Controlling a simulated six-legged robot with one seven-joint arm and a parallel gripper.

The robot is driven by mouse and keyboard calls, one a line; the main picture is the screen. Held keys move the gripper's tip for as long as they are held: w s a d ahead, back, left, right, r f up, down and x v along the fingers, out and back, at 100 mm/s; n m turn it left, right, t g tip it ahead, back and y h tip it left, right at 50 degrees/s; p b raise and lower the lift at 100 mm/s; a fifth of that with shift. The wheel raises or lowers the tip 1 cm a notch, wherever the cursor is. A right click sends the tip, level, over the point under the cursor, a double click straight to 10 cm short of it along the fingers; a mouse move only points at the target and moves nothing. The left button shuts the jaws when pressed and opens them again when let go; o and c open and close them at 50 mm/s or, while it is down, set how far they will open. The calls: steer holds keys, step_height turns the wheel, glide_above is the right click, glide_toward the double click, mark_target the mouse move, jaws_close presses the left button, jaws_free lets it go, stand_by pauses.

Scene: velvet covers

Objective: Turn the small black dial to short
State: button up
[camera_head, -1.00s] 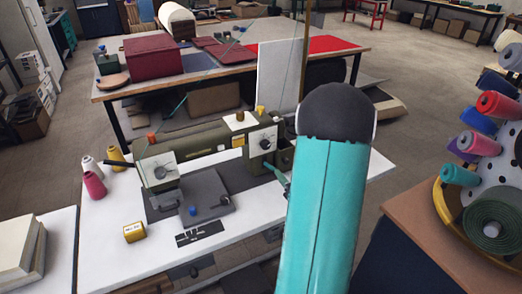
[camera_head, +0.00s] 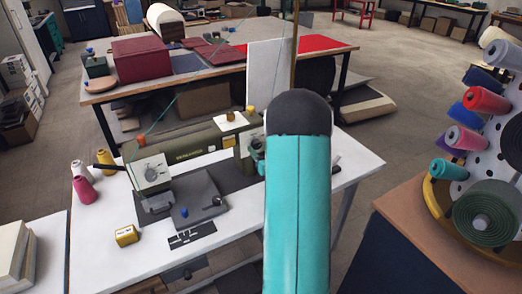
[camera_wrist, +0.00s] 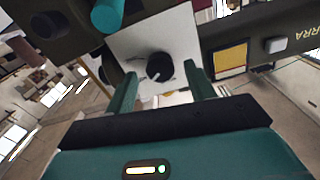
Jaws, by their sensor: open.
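In the wrist view, the small black dial (camera_wrist: 158,66) sits on a white plate (camera_wrist: 185,38) on the sewing machine. A pale pointer mark shows on its lower left; the lettering around it is too small to read. My gripper (camera_wrist: 161,75) is open, with its two teal fingers apart on either side of the dial's lower part and nothing between them. I cannot tell whether they touch the plate. In the head view, the olive sewing machine (camera_head: 195,144) stands on a white table, and my arm hides the dial at its right end.
The white table (camera_head: 95,225) holds thread cones (camera_head: 83,189) and a small yellow box (camera_head: 127,235) at left. A rack of colored rolls (camera_head: 485,100) stands at right. A work table with a dark red box (camera_head: 141,60) is behind.

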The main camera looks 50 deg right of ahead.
steer(key=shift+w, duration=0.15)
steer(key=c, duration=1)
steer(key=shift+o, duration=0.2)
steer(key=shift+n, duration=0.3)
steer(key=n, duration=1.1)
